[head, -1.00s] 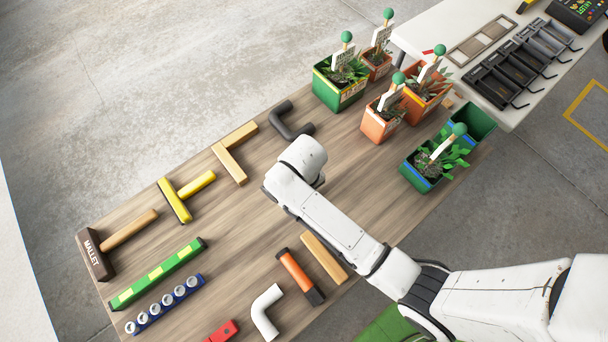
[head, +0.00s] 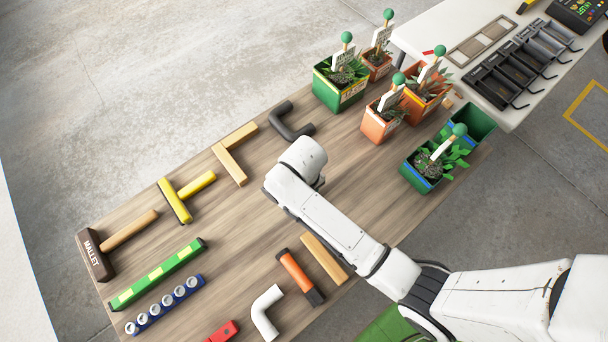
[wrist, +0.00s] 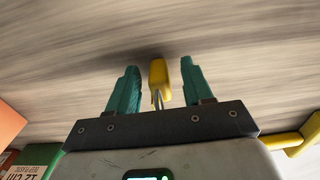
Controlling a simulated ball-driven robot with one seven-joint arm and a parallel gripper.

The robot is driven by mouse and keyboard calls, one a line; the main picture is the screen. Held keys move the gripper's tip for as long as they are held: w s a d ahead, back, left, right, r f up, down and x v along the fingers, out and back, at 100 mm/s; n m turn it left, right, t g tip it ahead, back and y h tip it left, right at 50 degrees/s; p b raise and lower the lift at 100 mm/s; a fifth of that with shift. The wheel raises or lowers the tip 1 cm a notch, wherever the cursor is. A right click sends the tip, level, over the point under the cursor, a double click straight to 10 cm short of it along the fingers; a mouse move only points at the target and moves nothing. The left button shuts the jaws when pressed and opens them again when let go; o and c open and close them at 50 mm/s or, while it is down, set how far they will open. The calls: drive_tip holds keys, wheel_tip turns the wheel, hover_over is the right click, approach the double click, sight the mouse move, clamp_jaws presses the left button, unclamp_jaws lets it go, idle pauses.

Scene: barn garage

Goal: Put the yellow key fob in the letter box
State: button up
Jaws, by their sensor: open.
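In the wrist view the yellow key fob (wrist: 159,73) lies on the wooden table, with a metal ring or key at its near end. My gripper (wrist: 158,66) is open, its two teal fingers on either side of the fob. A gap shows between the fob and each finger; the right gap is narrower. In the head view my white arm (head: 300,165) hides the gripper and the fob. I cannot make out a letter box in either view.
Potted plants, including a green pot (head: 340,85) and an orange pot (head: 381,124), stand at the table's right end. A yellow T-shaped tool (head: 187,194), a mallet (head: 96,254) and several bars lie left. Bare wood (head: 225,225) surrounds my arm.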

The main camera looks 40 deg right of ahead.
wheel_tip(320, 180, up, 12)
drive_tip(key=shift+f, duration=0.1)
drive_tip(key=s+d, duration=0.4)
drive_tip(key=s, duration=0.3)
drive_tip(key=s+d+f+t, duration=0.1)
drive_tip(key=s+d, duration=0.3)
drive_tip(key=s, duration=0.4)
drive_tip(key=shift+m, duration=0.4)
